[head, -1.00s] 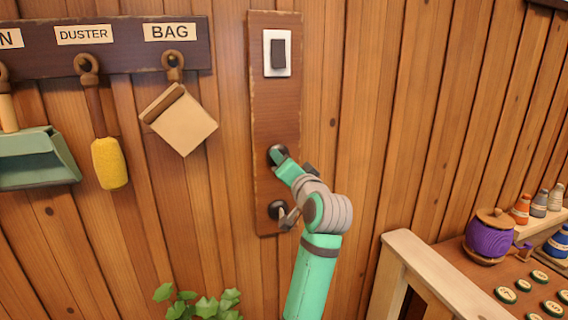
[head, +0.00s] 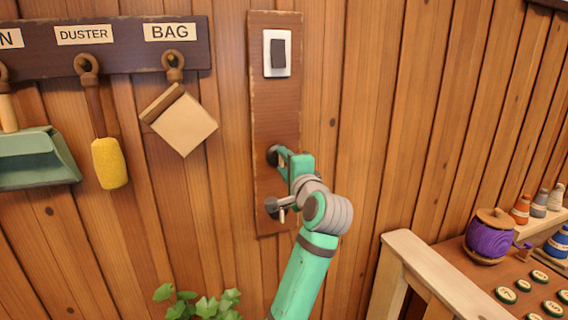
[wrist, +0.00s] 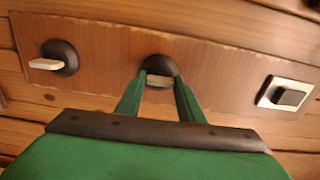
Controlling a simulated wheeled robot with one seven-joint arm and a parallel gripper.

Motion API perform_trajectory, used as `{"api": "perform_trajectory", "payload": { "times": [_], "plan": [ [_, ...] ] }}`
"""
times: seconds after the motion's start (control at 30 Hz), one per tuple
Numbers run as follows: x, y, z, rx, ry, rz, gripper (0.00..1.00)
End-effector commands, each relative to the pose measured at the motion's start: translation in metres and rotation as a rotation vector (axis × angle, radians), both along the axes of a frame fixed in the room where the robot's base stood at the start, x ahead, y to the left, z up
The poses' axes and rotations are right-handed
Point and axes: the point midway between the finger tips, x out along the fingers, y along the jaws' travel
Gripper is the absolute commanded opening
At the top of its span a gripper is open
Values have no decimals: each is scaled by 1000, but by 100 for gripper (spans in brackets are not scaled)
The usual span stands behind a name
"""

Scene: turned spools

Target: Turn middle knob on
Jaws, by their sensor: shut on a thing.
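A dark brown board (head: 274,108) hangs upright on the wall and carries a light switch and two dark round knobs. The middle knob (head: 272,156) sits halfway down the board. In the wrist view this middle knob (wrist: 160,64) has a pale bar across it. My gripper (head: 283,157) is at the middle knob, and in the wrist view my gripper (wrist: 160,80) has a green finger on each side of the pale bar, shut on it. The fingers hide part of the knob in the head view.
The switch (head: 278,53) is at the board's top. The lower knob (head: 271,207) sits just below my gripper; its pale bar also shows in the wrist view (wrist: 47,64). A duster (head: 108,160) and a bag (head: 184,123) hang left. A bench (head: 410,250) stands right.

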Motion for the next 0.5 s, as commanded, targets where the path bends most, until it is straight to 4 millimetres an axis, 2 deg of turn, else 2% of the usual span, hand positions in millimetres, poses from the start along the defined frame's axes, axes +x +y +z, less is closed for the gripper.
{"api": "perform_trajectory", "payload": {
  "times": [0.5],
  "plan": [
    [0, -1, -2, 35, 16, -2, 12]
  ]
}}
